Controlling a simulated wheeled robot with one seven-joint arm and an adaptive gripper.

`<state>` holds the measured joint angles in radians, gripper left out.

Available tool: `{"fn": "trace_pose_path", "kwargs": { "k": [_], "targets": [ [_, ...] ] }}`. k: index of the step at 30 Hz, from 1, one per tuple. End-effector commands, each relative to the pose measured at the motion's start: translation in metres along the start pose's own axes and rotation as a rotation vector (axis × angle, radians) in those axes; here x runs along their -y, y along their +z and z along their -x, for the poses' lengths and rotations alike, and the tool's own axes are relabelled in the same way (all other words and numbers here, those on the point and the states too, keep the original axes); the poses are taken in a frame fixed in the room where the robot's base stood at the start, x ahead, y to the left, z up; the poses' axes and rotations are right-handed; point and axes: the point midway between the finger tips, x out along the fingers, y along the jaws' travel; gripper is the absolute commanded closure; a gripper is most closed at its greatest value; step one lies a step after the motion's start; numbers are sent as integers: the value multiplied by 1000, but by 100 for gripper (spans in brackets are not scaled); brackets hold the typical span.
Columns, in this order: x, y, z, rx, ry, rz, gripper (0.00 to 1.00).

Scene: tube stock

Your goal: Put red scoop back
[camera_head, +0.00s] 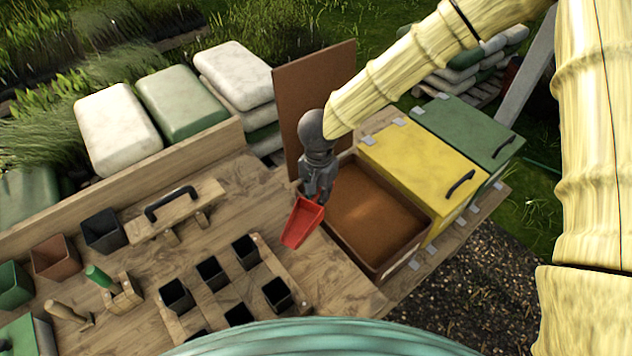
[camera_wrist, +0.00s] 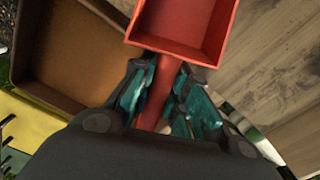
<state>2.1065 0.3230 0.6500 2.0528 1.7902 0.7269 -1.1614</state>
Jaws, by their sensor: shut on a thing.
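The red scoop (camera_head: 302,223) is held by my gripper (camera_head: 321,196) above the wooden bench, beside the left wall of an open brown bin. In the wrist view the scoop's tray (camera_wrist: 187,25) points away from my gripper (camera_wrist: 160,95). The teal-padded fingers are shut around its red handle. The open bin (camera_head: 375,215) has its brown lid (camera_head: 311,100) raised at the back and a brown, level inside. The bin also shows at the left in the wrist view (camera_wrist: 75,50). The scoop appears empty.
A yellow bin (camera_head: 405,160) and a green bin (camera_head: 460,130), both lidded, stand right of the open bin. Several black pots (camera_head: 211,272) sit in a wooden rack on the bench. A black-handled wooden block (camera_head: 175,212) lies farther left. Stacked sacks (camera_head: 180,105) are behind the bench.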

Motion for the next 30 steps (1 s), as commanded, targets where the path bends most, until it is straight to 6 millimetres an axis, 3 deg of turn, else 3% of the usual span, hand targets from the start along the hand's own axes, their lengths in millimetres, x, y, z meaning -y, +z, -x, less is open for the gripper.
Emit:
{"fn": "trace_pose_path", "kwargs": {
  "k": [8, 16, 30],
  "targets": [
    [-6, 4, -7, -4, -3, -3, 100],
    [3, -7, -33, 6, 5, -2, 100],
    [5, -8, -68, 9, 6, 1, 100]
  ]
}}
